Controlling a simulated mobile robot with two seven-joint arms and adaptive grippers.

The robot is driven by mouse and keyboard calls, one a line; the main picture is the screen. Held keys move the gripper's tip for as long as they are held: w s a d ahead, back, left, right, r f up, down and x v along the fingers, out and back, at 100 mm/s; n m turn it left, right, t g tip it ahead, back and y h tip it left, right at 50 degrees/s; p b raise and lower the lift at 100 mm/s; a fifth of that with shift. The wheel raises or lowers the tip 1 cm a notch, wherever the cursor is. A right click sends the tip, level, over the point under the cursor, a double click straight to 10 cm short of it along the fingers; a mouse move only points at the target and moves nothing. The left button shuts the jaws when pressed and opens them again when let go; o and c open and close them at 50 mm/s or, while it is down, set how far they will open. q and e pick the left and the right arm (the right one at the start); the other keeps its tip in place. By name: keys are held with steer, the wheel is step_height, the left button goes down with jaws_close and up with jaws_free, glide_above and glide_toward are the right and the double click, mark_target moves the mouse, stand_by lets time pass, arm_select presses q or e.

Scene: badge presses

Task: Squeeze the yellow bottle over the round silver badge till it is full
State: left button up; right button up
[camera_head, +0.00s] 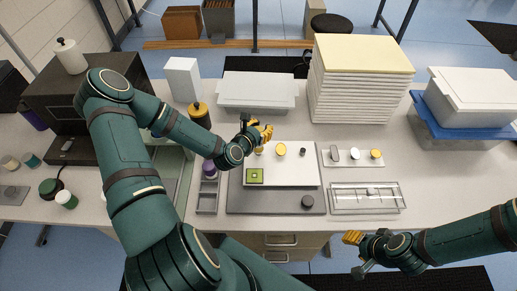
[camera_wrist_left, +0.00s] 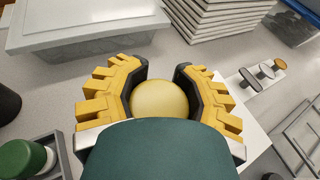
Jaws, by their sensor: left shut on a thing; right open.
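My left gripper (camera_head: 264,134) is above the back left of a white board (camera_head: 290,177). In the left wrist view its fingers (camera_wrist_left: 161,82) are shut on the sides of a round, pale yellow thing (camera_wrist_left: 160,98), which looks like the yellow bottle seen end-on. In the head view the gripper mostly hides it. A yellow disc (camera_head: 280,150) and a green square (camera_head: 255,176) are on the board. I cannot make out the round silver badge for certain; a pale round piece (camera_head: 355,153) sits on a rack to the right. My right gripper (camera_head: 353,238) is open and empty at the front edge.
Behind the board stand a lidded white box (camera_head: 257,90) and a tall white stack (camera_head: 362,85). A dark bottle with an amber top (camera_head: 199,113) and a purple bottle (camera_head: 209,167) are left of it. A clear-topped tray (camera_head: 365,197) lies to the right.

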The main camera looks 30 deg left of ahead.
arm_select(q)
steer(key=shift+r, duration=0.1)
steer(key=shift+r+p, duration=2.35)
steer(key=shift+r, duration=0.6)
